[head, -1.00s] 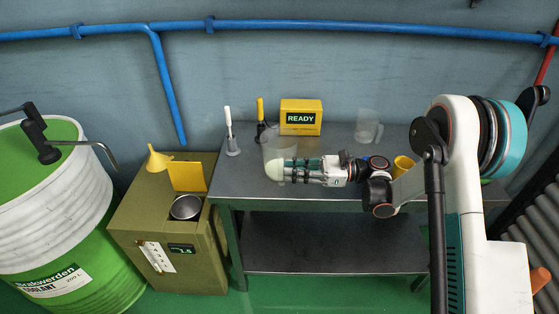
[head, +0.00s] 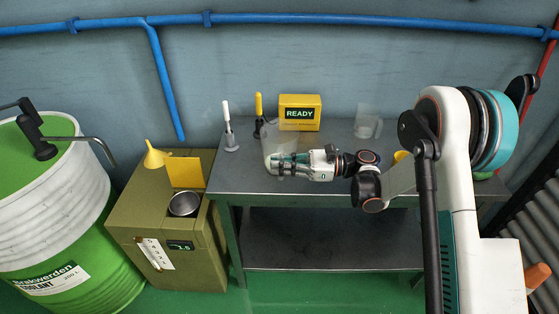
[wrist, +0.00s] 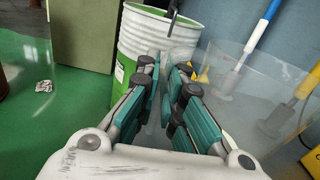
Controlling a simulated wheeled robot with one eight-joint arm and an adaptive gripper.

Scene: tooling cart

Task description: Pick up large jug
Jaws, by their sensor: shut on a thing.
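The large jug (head: 277,139) is clear and see-through, so its outline is faint. It is upright at the left part of the cart top, in front of the yellow READY box. My gripper (head: 276,163) reaches in level from the right and is shut on the jug. In the wrist view the teal-padded fingers (wrist: 168,85) are close together, and the clear jug wall (wrist: 240,105) shows around and to the right of them. I cannot tell whether the jug's base touches the cart top.
The cart top (head: 240,183) also holds a smaller clear jug (head: 368,124), the READY box (head: 299,113), a white-handled tool (head: 228,125) and a yellow-handled tool (head: 259,113). A yellow cup (head: 400,156) is partly hidden behind my arm. An olive cabinet (head: 135,215) stands left.

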